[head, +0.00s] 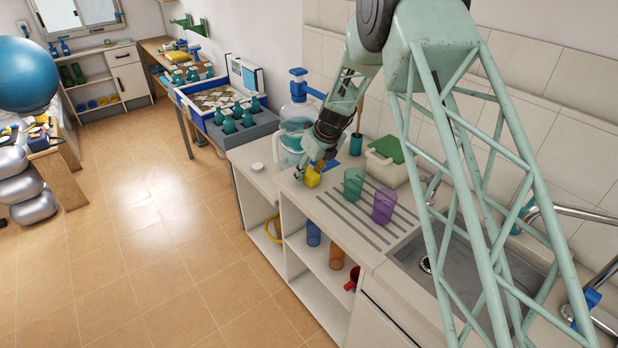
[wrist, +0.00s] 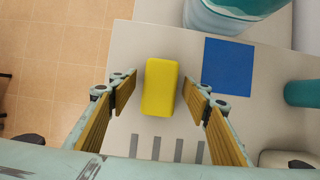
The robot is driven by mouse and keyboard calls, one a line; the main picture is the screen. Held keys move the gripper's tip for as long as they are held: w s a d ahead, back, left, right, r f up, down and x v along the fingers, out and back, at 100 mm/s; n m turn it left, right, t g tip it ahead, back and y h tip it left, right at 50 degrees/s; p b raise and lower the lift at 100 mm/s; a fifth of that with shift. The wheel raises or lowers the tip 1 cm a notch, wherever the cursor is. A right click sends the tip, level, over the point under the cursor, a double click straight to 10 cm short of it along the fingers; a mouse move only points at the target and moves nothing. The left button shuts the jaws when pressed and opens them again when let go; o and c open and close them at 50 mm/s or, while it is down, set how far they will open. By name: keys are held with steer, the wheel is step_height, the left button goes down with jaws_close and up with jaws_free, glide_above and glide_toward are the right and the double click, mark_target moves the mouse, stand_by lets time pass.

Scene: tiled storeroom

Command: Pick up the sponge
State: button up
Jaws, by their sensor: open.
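The sponge (wrist: 160,87) is a yellow block on the pale counter, shown in the middle of the wrist view. It also shows in the head view (head: 312,177) at the counter's far left part. My gripper (wrist: 157,93) is open, with one finger on each side of the sponge in the wrist view. There is a gap between each finger and the sponge. In the head view my gripper (head: 312,170) is just above the sponge, partly hiding it. I cannot tell how far its fingertips are above the counter.
A blue square (wrist: 228,66) lies right of the sponge, and a large clear jug-like container (head: 289,150) stands behind. A green cup (head: 353,185) and a purple cup (head: 384,205) stand on the grooved drainer to the right. The sink (head: 455,275) is further right.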

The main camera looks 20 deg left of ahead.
mark_target(307, 170)
steer(key=shift+c, duration=0.3)
steer(key=c, duration=0.7)
steer(key=shift+r, duration=0.1)
steer(key=shift+c, duration=0.2)
steer(key=shift+r+p, duration=0.3)
steer(key=shift+r, duration=1.3)
steer(key=s+d, duration=0.2)
steer(key=s, duration=0.2)
steer(key=s+d+r, duration=0.1)
steer(key=s+d, duration=0.2)
steer(key=s, duration=0.2)
steer(key=s+d+b, duration=0.1)
steer(key=s+d, duration=0.2)
steer(key=s, duration=0.1)
steer(key=shift+s+r, duration=0.25)
steer(key=shift+s, duration=0.15)
steer(key=shift+s+d, duration=0.15)
steer(key=shift+c, duration=0.4)
